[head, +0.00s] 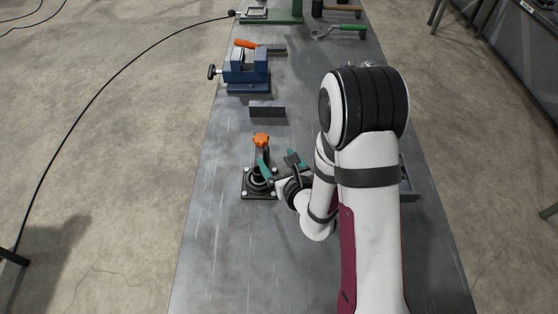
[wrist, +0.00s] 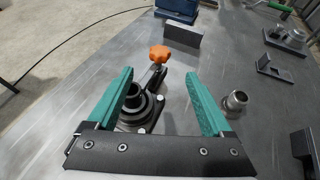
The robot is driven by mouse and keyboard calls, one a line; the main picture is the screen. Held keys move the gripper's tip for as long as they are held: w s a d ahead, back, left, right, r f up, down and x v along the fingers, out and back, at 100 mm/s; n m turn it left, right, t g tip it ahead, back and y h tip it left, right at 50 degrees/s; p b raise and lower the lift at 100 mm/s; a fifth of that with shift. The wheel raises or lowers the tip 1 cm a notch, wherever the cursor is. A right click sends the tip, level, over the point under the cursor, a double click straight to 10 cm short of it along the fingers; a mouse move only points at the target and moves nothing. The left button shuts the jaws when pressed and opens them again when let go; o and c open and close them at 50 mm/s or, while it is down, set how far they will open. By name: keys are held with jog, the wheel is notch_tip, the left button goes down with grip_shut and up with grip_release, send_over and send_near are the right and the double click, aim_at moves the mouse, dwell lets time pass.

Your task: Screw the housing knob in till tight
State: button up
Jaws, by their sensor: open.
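How deep the knob's thread sits cannot be seen.
A metal cylindrical part (wrist: 235,101) stands right of the fingers. A green-handled tool (head: 348,28) lies at the far end. The bench's front left is clear.

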aim_at(262, 137)
jog(key=a+r+n+g+y, duration=0.45)
jog(key=a+n, duration=0.25)
jog(key=n, duration=0.6)
jog(key=a+r+n+g+y, duration=0.4)
jog(key=a+n+g, duration=0.2)
jog(key=n, duration=0.7)
jog(key=w+d+r+n+h, duration=0.2)
jog(key=w+d+n+h, duration=0.75)
jog(key=d+n, duration=0.6)
jog(key=shift+n, duration=0.85)
jog(key=x, duration=1)
jog(key=a+x, duration=0.1)
jog(key=x, duration=0.5)
jog(key=shift+s+a+r, duration=0.15)
jog(key=shift+s+r, duration=0.05)
jog(key=shift+a+f, duration=0.15)
jog(key=shift+f, duration=0.15)
